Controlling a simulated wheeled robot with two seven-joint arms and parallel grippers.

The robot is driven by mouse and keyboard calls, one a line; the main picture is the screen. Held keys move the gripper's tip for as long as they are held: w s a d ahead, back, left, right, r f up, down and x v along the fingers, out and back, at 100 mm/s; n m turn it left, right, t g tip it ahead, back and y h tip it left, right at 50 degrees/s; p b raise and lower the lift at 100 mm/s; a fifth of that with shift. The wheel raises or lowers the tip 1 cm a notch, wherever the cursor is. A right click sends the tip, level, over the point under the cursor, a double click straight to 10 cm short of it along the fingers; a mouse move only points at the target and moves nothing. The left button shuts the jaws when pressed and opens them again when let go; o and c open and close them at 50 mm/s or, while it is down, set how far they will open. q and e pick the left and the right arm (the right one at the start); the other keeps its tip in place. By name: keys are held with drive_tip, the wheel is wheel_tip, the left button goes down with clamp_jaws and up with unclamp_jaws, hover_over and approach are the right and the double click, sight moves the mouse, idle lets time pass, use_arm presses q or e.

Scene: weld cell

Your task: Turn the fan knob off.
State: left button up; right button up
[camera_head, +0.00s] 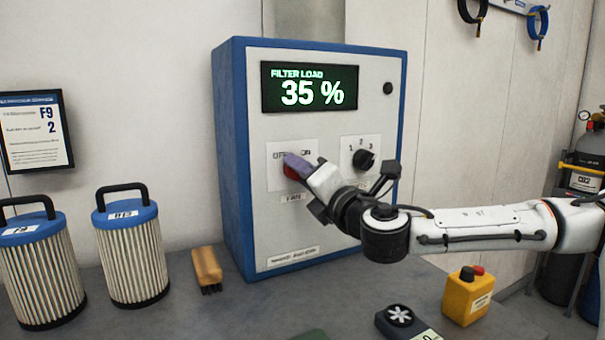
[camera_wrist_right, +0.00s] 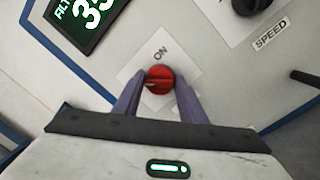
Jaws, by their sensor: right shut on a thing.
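The fan knob (camera_wrist_right: 159,80) is red and round with a raised grip bar, on a white plate with "ON" lettering in the right wrist view. In the head view the knob (camera_head: 291,172) is partly covered by my gripper, below an "OFF" and "ON" label on the blue and white control cabinet (camera_head: 290,225). My right gripper (camera_wrist_right: 157,92) has its two purple fingers on either side of the knob, shut on it. It also shows in the head view (camera_head: 296,166). My left gripper is not in view.
A black speed knob (camera_head: 363,159) sits right of the fan knob. The display (camera_head: 310,87) reads "FILTER LOAD 35 %". Two filters (camera_head: 132,250) (camera_head: 40,268), a brush (camera_head: 207,267) and a yellow button box (camera_head: 467,297) stand on the bench.

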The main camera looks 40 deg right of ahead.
drive_tip(key=shift+f, duration=0.1)
drive_tip(key=o, duration=1)
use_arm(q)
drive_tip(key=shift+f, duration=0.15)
use_arm(e)
drive_tip(key=shift+s+a, duration=0.1)
drive_tip(key=shift+s, duration=0.05)
use_arm(q)
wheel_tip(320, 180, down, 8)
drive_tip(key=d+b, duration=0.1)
drive_tip(key=b, duration=1.2)
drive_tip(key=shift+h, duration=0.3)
use_arm(e)
drive_tip(key=v, duration=1)
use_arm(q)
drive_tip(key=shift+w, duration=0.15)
